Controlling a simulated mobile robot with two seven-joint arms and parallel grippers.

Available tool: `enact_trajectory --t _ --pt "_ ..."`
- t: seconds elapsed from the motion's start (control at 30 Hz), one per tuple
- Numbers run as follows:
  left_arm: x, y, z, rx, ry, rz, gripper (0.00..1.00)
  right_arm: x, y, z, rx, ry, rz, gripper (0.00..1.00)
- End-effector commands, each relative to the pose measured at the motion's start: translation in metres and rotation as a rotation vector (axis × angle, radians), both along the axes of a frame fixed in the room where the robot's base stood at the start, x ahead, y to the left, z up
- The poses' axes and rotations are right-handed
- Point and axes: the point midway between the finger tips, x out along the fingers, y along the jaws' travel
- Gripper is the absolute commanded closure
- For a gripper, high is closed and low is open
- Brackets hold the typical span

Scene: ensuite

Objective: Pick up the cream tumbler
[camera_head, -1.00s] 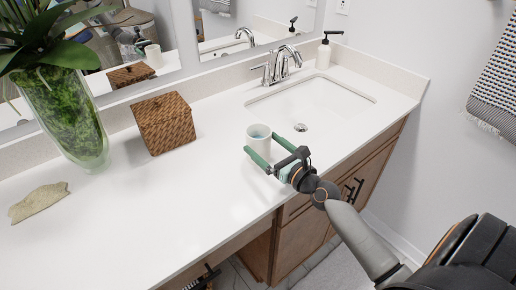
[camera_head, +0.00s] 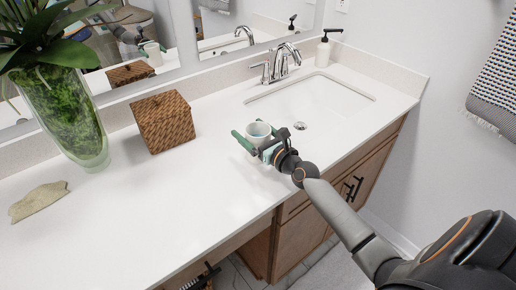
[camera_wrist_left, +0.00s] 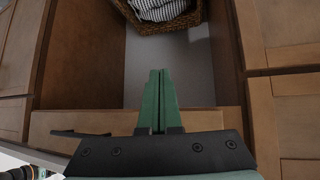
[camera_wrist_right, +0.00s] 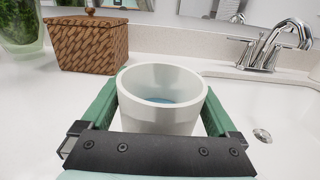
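The cream tumbler (camera_head: 258,132) stands upright on the white counter, left of the sink. In the right wrist view the tumbler (camera_wrist_right: 162,95) fills the middle, with a bluish inside at its bottom. My right gripper (camera_head: 252,138) is open around it, one green finger on each side. In the right wrist view the fingers of the right gripper (camera_wrist_right: 160,105) flank the cup, and I cannot tell whether they touch it. My left gripper (camera_wrist_left: 158,75) has its green fingers together, empty, in front of the wooden cabinets below the counter.
A woven brown box (camera_head: 164,122) and a glass vase (camera_head: 68,115) with a plant stand to the left. A driftwood-like piece (camera_head: 38,201) lies at far left. The sink (camera_head: 312,98), faucet (camera_head: 284,62) and soap bottle (camera_head: 323,52) are to the right. The front counter is clear.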

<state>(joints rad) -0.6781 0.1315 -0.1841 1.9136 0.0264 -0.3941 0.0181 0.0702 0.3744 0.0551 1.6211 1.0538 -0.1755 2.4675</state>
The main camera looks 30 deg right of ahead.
Motion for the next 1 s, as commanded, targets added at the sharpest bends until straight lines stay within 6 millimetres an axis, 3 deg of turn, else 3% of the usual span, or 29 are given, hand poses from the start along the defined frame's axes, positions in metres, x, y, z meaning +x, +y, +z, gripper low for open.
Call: enact_trajectory --t 0.07,0.8,1.0 --pt "0.0002 0.0 0.0001 0.0 0.0 0.0 1.0 -0.0002 0.0 0.0 0.0 0.0 0.0 0.16" --pt "0.0002 -0.0001 0.0003 -0.001 -0.001 0.001 1.0 -0.0004 0.0002 -0.0005 0.001 0.001 0.0 0.99" --pt "0.0002 -0.0001 0.0004 -0.001 -0.001 0.001 1.0 -0.0002 -0.0001 0.0013 0.0 -0.003 -0.001 0.99"
